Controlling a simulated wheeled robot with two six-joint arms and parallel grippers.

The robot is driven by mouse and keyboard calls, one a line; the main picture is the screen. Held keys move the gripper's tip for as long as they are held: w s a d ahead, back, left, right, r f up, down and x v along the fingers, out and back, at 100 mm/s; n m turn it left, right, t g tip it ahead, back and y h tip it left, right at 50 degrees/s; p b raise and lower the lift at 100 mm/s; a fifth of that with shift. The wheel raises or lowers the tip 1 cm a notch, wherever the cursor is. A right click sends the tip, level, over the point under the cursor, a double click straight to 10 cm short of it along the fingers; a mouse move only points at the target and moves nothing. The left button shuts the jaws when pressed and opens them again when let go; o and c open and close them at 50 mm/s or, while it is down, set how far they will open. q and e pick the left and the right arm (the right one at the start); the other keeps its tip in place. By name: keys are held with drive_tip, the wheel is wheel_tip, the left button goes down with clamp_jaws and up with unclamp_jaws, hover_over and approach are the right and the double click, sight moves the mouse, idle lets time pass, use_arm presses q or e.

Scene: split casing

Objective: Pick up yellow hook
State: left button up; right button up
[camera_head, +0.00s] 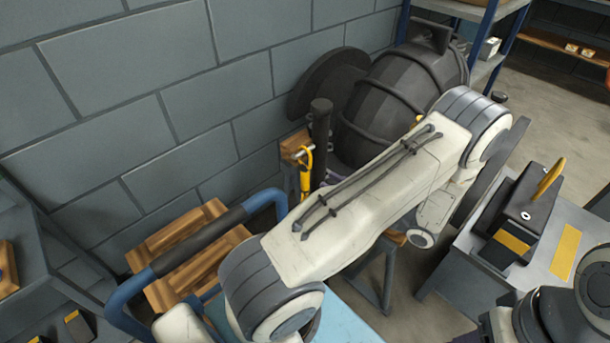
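A yellow hook (305,172) hangs upright by a silver pin on a small wooden block, close to the wall and beside a dark upright handle. My white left arm crosses the middle of the view, to the right of the hook and apart from it in the picture. What shows of my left gripper (424,237) is a small part below the far end of that arm. Its fingers are hidden, so its opening cannot be told. My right arm shows only in part at the lower right, and its gripper is out of view.
A large dark ribbed drum (385,105) stands behind the hook. A blue tubular frame (130,315) and wooden slats (205,215) are at lower left. A black box (520,215) with a yellow lever (549,177) sits on a grey table at right. Open floor shows at upper right.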

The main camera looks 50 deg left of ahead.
sight(305, 171)
use_arm(q)
drive_tip(key=s+a, duration=0.1)
drive_tip(key=a, duration=0.6)
drive_tip(key=shift+s+p, duration=0.3)
drive_tip(key=shift+p, duration=0.1)
clamp_jaws()
